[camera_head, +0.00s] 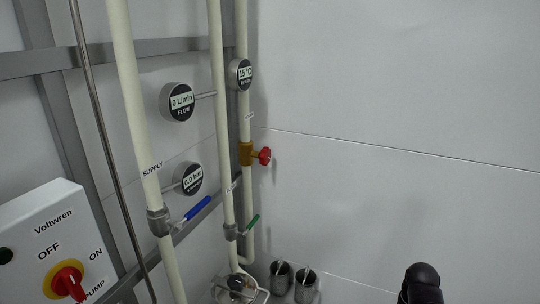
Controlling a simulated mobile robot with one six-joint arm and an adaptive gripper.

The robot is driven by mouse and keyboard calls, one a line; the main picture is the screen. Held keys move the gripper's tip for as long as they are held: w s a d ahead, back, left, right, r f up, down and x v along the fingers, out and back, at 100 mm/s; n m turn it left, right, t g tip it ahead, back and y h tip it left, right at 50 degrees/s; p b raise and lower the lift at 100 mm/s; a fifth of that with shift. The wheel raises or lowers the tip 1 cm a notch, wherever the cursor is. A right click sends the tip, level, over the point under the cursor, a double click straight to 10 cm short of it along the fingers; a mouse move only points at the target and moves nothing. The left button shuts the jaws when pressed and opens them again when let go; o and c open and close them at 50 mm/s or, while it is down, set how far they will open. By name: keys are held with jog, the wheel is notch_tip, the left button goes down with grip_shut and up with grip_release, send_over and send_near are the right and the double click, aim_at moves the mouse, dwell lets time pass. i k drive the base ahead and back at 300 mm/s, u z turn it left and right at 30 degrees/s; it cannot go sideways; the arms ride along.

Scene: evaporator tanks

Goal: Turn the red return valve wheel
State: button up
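The red return valve wheel (265,156) is a small red handwheel on a brass valve body (246,154). The valve sits on the rightmost cream vertical pipe (243,112), left of the picture's middle, and the wheel sticks out to the right. Nothing touches the wheel. A dark rounded part at the bottom right looks like a piece of my own arm, well apart from the wheel. My gripper's fingers do not show.
Blue (197,208) and green (253,222) lever handles stick out below the wheel. Flow (180,102), pressure (189,178) and temperature (241,73) gauges flank the pipes. A pump switch box (45,222) stands at lower left, two metal cups (305,288) below. Space right of the wheel is clear.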

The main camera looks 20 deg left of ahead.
aim_at(264, 156)
jog(key=u, duration=1.2)
jog(key=k, duration=0.85)
jog(key=z, duration=0.2)
jog(key=i, duration=1)
jog(key=u, duration=0.05)
